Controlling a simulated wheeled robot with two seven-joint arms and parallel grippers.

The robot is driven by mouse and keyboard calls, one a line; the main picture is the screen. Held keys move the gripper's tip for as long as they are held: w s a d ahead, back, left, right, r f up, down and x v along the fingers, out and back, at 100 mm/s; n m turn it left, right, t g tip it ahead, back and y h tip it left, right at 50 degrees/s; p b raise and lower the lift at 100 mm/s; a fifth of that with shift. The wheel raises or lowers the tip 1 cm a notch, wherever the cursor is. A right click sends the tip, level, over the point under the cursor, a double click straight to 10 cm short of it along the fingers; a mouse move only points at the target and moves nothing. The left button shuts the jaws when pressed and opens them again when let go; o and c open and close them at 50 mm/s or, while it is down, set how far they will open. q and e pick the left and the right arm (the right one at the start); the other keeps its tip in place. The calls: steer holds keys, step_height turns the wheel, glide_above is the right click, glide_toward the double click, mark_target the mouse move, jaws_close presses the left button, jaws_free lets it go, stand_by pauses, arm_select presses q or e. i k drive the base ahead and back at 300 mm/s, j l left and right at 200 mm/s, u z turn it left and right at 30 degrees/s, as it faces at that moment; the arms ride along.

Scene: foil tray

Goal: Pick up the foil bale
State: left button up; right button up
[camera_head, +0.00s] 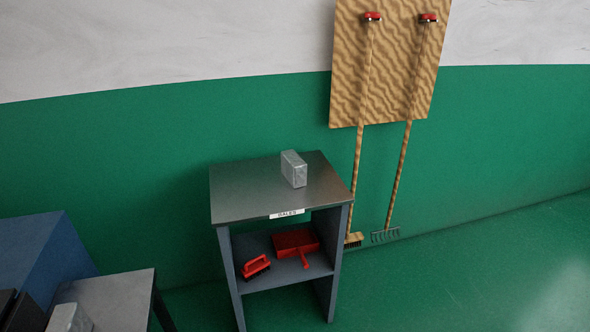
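A silver, crinkled foil bale (294,169) stands upright on the metal top of a small grey stand (240,195). The stand's front edge carries a white label (287,214) that seems to read "BALES". A second silver block (70,318), partly cut off by the bottom edge, lies on a low grey table (120,298) at the lower left. Neither of my grippers shows in the head view.
A blue box-like body (45,250) with dark parts is at lower left. A broom (354,239) and rake (385,235) hang right of the stand. Green floor (450,280) is clear at right.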

mark_target(293, 167)
steer(key=i+u, duration=0.1)
steer(key=u, duration=0.35)
steer(key=i+l+u, duration=0.1)
steer(key=u, duration=0.4)
steer(key=i+l+u, duration=0.3)
steer(key=l, duration=0.35)
steer(key=i+l+u, duration=0.15)
steer(key=l, duration=0.2)
steer(key=i+l+u, duration=0.15)
steer(key=l, duration=0.25)
steer(key=i+l, duration=0.2)
steer(key=l, duration=0.2)
